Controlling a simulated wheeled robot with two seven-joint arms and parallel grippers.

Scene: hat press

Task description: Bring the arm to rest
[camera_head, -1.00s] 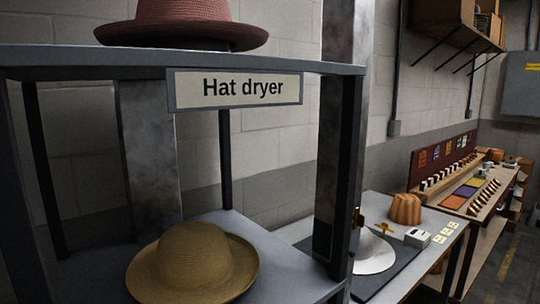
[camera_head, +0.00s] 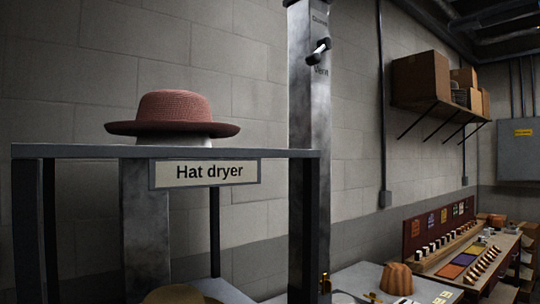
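Neither of my grippers nor my arms shows in the head view. A grey rack (camera_head: 90,152) stands close in front, with a sign reading "Hat dryer" (camera_head: 206,173) on its top edge. A dark red woven hat (camera_head: 173,113) sits brim down on a pale support on the top shelf. The crown of a tan hat (camera_head: 180,295) shows at the bottom edge; the rest of it is cut off.
To the right are a table with an orange-brown fluted block (camera_head: 397,279) and a long workbench (camera_head: 455,262). Cardboard boxes (camera_head: 420,79) sit on a wall shelf.

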